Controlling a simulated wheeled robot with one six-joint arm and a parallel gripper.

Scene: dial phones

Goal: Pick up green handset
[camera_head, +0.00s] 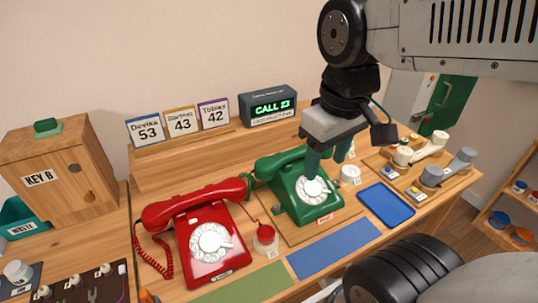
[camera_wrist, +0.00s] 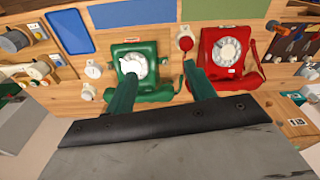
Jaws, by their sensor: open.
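The green phone (camera_head: 303,205) stands on the wooden desk right of the red phone (camera_head: 208,245). Its green handset (camera_head: 278,163) lies across the top of the phone; the right part is hidden behind my gripper. My gripper (camera_head: 327,167) is open, pointing down over the green phone, with nothing seen between its fingers. In the wrist view, the green phone (camera_wrist: 135,55) is behind the left fingertip, and the green handset (camera_wrist: 155,95) shows partly between the fingers. The right finger (camera_wrist: 196,80) is between the two phones. I cannot tell the height above the handset.
The red handset (camera_head: 195,200) rests on the red phone. A small red-topped jar (camera_head: 266,238) stands between the phones, and a white knob (camera_head: 350,174) right of the green phone. A blue tray (camera_head: 387,204) and grey and white handsets (camera_head: 432,145) are farther right. Name cards (camera_head: 180,122) stand behind.

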